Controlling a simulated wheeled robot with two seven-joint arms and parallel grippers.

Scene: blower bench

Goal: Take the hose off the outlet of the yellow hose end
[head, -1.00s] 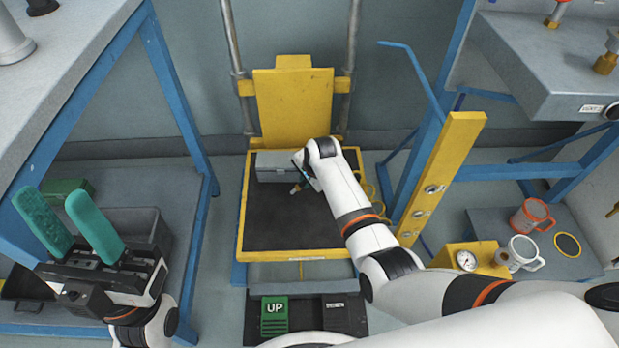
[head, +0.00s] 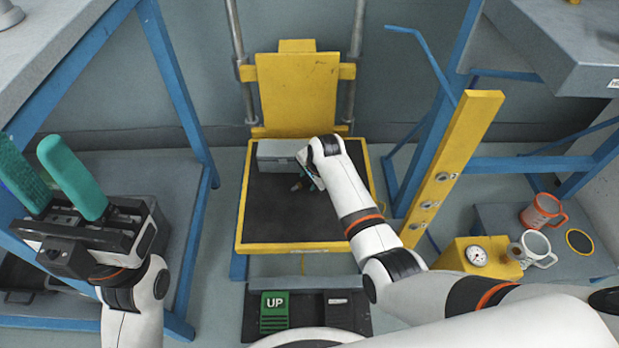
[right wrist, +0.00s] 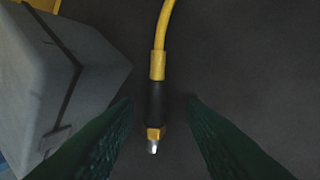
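The yellow hose end lies on the dark top of the yellow-edged lift table (head: 275,215). In the right wrist view it has a yellow hose (right wrist: 165,25), a yellow collar, a black sleeve (right wrist: 155,100) and a brass fitting with a silvery tip (right wrist: 154,135). My right gripper (head: 306,180) is over it, open, with a green finger on each side and dark gaps between fingers and sleeve. In the head view my right arm hides most of the hose. I cannot make out the outlet. My left gripper (head: 28,155) is open and empty, raised at the left.
A grey box (head: 280,155) stands on the lift table close beside the hose end. A yellow post (head: 452,165) rises to the right. A yellow gauge block (head: 478,258) and two mugs (head: 541,211) are at the right. An UP pedal (head: 274,312) is in front.

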